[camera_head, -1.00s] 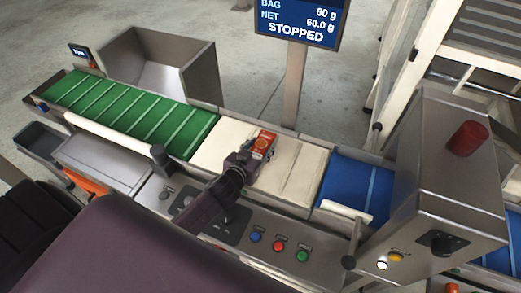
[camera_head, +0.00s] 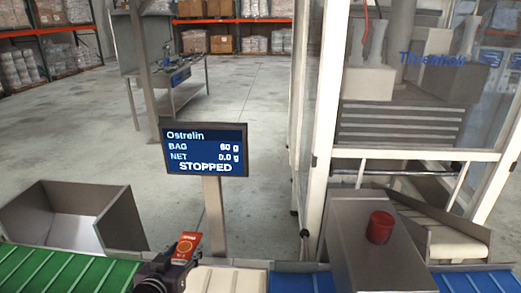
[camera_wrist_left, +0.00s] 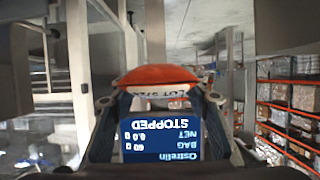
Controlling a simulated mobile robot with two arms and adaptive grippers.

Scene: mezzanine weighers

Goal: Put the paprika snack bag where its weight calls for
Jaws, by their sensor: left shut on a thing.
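In the left wrist view the bag (camera_wrist_left: 160,76) shows between the fingers. The display (camera_head: 205,150) reads Ostrelin, BAG 60 g, NET 0.0 g, STOPPED. My right gripper is not in view.
The green belt (camera_head: 60,272) is at the left, the cream belt (camera_head: 228,279) in the middle, the blue belt (camera_head: 300,282) at the right. An open steel bin (camera_head: 115,215) stands behind the green belt. A steel housing with a red cap (camera_head: 380,227) stands at the right.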

